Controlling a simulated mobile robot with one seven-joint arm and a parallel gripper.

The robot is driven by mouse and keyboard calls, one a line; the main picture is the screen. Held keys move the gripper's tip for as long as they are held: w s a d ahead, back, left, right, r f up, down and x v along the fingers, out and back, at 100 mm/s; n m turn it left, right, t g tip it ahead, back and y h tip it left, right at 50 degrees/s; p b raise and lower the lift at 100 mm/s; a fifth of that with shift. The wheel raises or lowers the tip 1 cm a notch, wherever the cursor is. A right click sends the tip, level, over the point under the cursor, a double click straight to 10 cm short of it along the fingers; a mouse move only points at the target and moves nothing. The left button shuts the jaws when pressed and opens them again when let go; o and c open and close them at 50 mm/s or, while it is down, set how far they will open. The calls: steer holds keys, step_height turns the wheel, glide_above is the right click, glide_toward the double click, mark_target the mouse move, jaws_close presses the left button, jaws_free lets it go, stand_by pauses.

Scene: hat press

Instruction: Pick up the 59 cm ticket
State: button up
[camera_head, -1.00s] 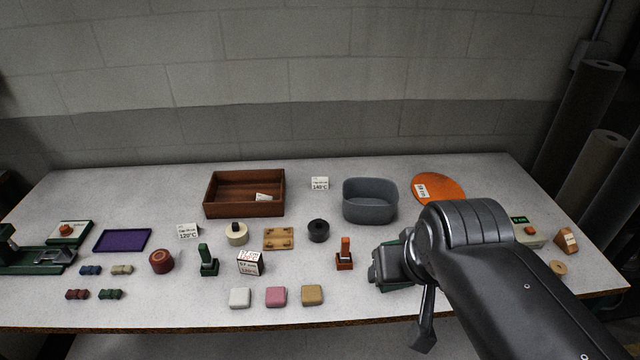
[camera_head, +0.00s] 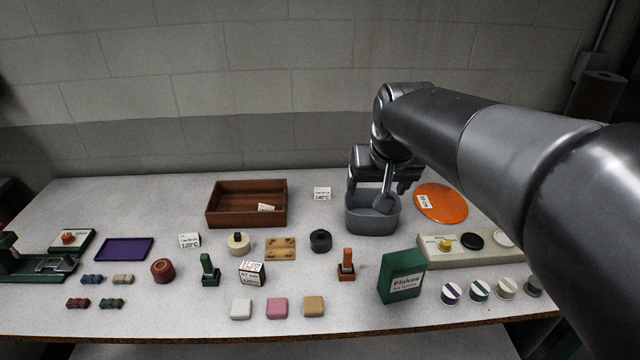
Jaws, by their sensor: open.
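A white ticket (camera_head: 424,201) lies on the orange disc (camera_head: 447,205) at the back right; its print looks like a size in cm, but I cannot read the number surely. Another white ticket (camera_head: 266,208) lies in the brown wooden tray (camera_head: 222,216), its print too small to read. My gripper (camera_head: 381,190) is open above the grey bin (camera_head: 372,225), left of the orange disc and apart from both tickets. The gripper and wrist hide part of the bin's rim and inside.
A green box (camera_head: 402,276) stands at the front right, beside a pale panel (camera_head: 460,254) with round knobs. Small blocks, stamps and tubs fill the middle and front. The back left is clear.

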steer(key=w+a+f, duration=0.1)
steer(key=w, duration=0.9)
glide_above(322, 188)
steer(key=s, duration=0.1)
steer(key=shift+g, duration=0.3)
steer(key=f, duration=2.3)
steer(key=shift+d+f, duration=0.3)
steer(key=shift+f, duration=0.05)
steer(key=x, duration=0.4)
steer(key=shift+s+a+f, duration=0.2)
steer(key=shift+s+f, duration=0.1)
steer(key=shift+f, duration=0.1)
steer(key=shift+w+f, duration=0.2)
steer(key=shift+f, duration=0.05)
steer(key=shift+c, duration=0.4)
